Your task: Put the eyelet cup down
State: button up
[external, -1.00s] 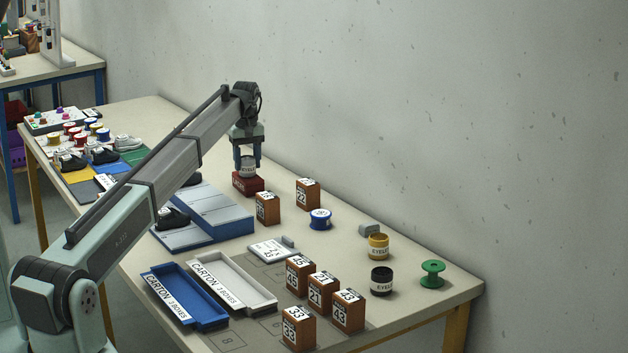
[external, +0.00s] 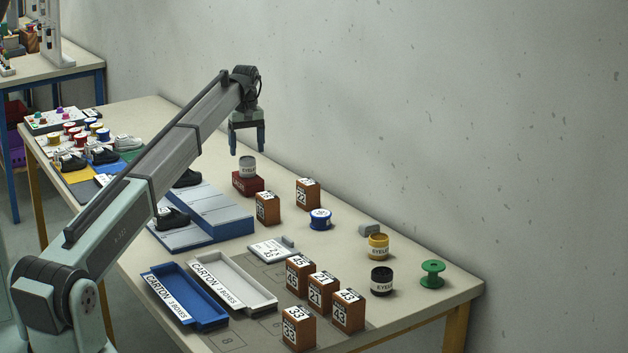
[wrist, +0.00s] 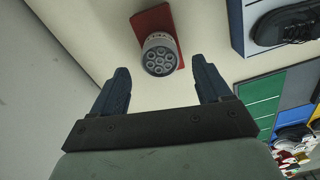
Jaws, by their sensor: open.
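The eyelet cup (external: 247,168) is grey with a pale label and stands upright on a red block (external: 247,184) towards the back of the table. In the wrist view the cup (wrist: 160,56) shows its top with several round eyelets, and the red block (wrist: 152,20) lies under it. My gripper (external: 247,152) is open and empty above the cup, clear of it. In the wrist view my gripper's fingers (wrist: 162,90) are spread apart, with the cup beyond their tips.
Brown numbered boxes (external: 267,208) and a blue spool (external: 320,219) stand to the right of the red block. A blue-grey stepped rack (external: 225,215) with dark shoes is in front.

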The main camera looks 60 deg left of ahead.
aim_at(247, 158)
notch_tip(247, 158, up, 7)
jog(key=shift+r, duration=0.2)
jog(key=shift+o, duration=0.3)
dwell(1.2)
